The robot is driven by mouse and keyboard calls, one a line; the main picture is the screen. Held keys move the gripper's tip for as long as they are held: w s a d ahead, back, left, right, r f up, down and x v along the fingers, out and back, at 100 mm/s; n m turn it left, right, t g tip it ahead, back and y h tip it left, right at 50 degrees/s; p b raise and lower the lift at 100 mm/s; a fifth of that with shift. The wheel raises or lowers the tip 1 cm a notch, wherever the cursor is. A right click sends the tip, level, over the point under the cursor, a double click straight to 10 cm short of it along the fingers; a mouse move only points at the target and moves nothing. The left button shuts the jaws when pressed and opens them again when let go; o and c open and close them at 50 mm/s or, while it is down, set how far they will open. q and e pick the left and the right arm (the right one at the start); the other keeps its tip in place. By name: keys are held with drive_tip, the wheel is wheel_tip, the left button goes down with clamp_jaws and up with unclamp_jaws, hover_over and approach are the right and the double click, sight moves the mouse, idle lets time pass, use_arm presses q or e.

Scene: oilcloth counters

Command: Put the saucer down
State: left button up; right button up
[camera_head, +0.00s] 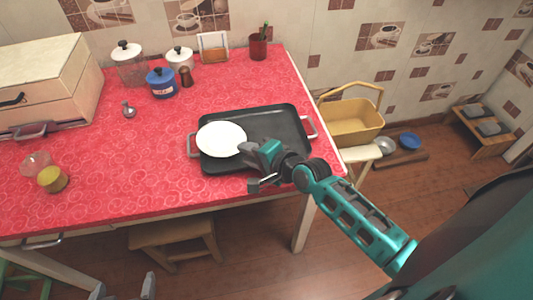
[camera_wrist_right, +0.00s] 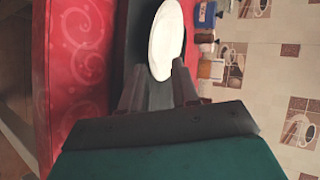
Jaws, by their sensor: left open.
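A white saucer (camera_head: 221,139) lies over the left part of a dark tray (camera_head: 262,120) on the red counter. It also shows just beyond the fingertips in the right wrist view (camera_wrist_right: 166,42). My right gripper (camera_head: 246,149) is at the saucer's right rim, low over the tray. Its two fingers (camera_wrist_right: 159,72) stand apart, with the saucer's near edge at their tips. I cannot tell whether a finger touches it. My left gripper (camera_head: 124,288) is open and empty at the bottom edge of the head view, in front of the counter and away from the saucer.
The tray has metal handles at both ends. Glass jars (camera_head: 128,63), a blue pot (camera_head: 161,83) and a red cup (camera_head: 258,47) stand at the back. The counter between that jar and the tray is clear. A stool (camera_head: 173,238) stands below.

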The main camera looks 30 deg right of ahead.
drive_tip(key=v, duration=0.7)
drive_tip(key=s+a+f+n+h, duration=0.1)
drive_tip(key=s+f+n, duration=0.2)
drive_tip(key=n, duration=0.5)
drive_tip(key=s+a+f+n+g+h, duration=0.1)
drive_tip(key=s+a+f+n, duration=0.1)
drive_tip(key=s+f+n, duration=0.2)
drive_tip(key=s+n, duration=0.2)
drive_tip(key=n, duration=0.2)
drive_tip(key=shift+s+f+n+p, duration=0.2)
drive_tip(key=shift+s+n+p, duration=0.1)
